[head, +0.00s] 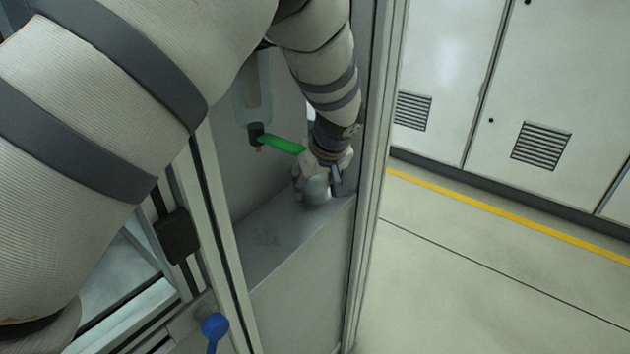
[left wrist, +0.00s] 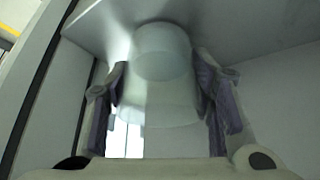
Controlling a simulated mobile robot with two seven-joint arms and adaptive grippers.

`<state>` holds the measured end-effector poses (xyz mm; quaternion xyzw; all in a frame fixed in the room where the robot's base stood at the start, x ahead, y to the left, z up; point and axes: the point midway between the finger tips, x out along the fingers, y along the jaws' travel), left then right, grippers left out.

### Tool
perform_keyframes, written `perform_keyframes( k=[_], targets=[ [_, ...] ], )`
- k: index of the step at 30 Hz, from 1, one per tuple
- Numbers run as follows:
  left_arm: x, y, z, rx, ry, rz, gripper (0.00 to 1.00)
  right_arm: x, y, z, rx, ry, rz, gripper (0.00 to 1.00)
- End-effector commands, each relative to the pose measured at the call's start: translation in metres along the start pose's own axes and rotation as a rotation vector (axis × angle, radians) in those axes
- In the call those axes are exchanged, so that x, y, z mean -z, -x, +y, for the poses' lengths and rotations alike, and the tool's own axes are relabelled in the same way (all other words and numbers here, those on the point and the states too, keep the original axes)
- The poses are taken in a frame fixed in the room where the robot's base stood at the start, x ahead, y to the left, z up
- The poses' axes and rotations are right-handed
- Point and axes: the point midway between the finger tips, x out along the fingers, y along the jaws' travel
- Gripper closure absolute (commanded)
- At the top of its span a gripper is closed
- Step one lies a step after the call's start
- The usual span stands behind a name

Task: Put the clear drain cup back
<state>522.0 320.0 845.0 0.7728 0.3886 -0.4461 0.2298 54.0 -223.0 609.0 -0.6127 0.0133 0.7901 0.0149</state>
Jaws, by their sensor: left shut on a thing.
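The clear drain cup (left wrist: 160,85) is between the two fingers of my left gripper (left wrist: 163,100) in the left wrist view. In the head view my left gripper (head: 322,182) is low in the recess, close to the grey ledge, and shut on the cup (head: 316,190), which is mostly covered by the fingers. Whether the cup touches the ledge cannot be told. A clear bowl (head: 252,90) with a dark fitting under it hangs on the recess wall, left of my gripper. A green lever (head: 282,145) reaches from that fitting toward my wrist. My right gripper is not in view.
The grey ledge (head: 268,245) is bare to the left of the gripper. A metal frame post (head: 375,150) stands close on the right. A blue knob (head: 215,326) and a black latch block (head: 175,235) are on the frame at lower left. Open floor lies to the right.

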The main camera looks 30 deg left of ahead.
Motion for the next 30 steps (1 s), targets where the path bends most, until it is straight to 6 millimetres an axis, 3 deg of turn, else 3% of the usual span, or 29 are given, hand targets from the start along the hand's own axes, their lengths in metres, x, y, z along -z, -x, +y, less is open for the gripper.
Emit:
perform_keyframes(
  k=[5,6,8,19,30],
  targets=[
    [-0.002,-0.003,0.000,0.000,0.000,0.001,0.79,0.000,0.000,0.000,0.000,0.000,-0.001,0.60],
    [-0.001,-0.003,0.000,-0.001,0.000,0.001,0.44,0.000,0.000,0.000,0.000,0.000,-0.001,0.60],
    [-0.001,-0.002,0.000,-0.001,0.001,0.001,0.31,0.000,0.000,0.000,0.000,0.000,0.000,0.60],
    [0.002,0.005,0.001,-0.003,0.002,0.002,0.31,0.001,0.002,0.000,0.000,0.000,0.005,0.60],
    [0.004,0.102,0.000,-0.007,0.004,0.008,0.31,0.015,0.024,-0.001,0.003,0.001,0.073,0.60]
  ],
)
